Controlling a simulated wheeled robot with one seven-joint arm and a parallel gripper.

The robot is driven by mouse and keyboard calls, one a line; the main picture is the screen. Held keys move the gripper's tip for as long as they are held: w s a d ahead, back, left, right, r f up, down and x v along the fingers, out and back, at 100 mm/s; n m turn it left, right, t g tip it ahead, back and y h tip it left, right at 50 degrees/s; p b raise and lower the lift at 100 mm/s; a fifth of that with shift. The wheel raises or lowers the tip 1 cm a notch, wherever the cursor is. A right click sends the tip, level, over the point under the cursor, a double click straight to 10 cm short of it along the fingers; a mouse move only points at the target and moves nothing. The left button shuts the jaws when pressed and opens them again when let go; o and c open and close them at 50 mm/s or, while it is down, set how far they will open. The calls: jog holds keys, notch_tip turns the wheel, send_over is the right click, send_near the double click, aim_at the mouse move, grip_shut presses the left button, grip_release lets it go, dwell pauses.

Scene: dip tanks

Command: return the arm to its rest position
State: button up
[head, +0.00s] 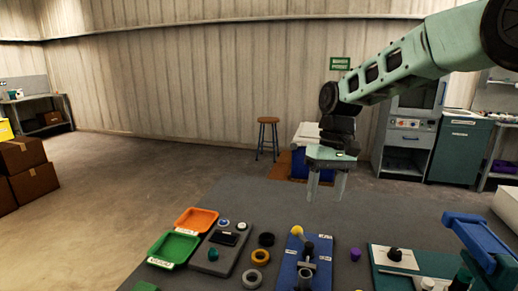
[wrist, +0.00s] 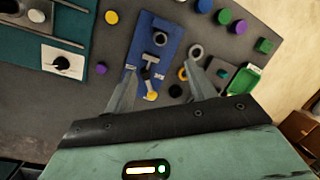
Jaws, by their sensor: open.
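My gripper (head: 326,190) hangs from my green arm above the far part of the grey table (head: 240,200). Its two fingers point down and stand apart with nothing between them. In the wrist view my gripper (wrist: 160,90) is also open. Below it lies a blue board (wrist: 152,45) with a metal fixture and a yellow knob; the blue board also shows in the head view (head: 291,270). The gripper touches nothing that I can see.
An orange tray (head: 197,220) and a green tray (head: 173,248) sit at the table's left. Rings (head: 252,278) and a purple piece (head: 355,254) lie around the board. A blue stand (head: 478,240) rises at the right. A stool (head: 268,138) and cabinets (head: 458,150) stand beyond.

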jog(key=s+a+n, duration=0.1)
jog(key=s+a, duration=0.1)
jog(key=s, duration=0.6)
jog(key=s+a+n, duration=0.1)
jog(key=s+a, duration=0.2)
jog(key=s, duration=0.4)
jog(key=s+d+f+n+t, duration=0.1)
jog(key=s+d+f, duration=0.1)
jog(key=s, duration=0.6)
jog(key=s+d+f+t, duration=0.1)
jog(key=s+f, duration=0.1)
jog(key=s, duration=0.7)
jog(key=shift+d+n+h, duration=0.4)
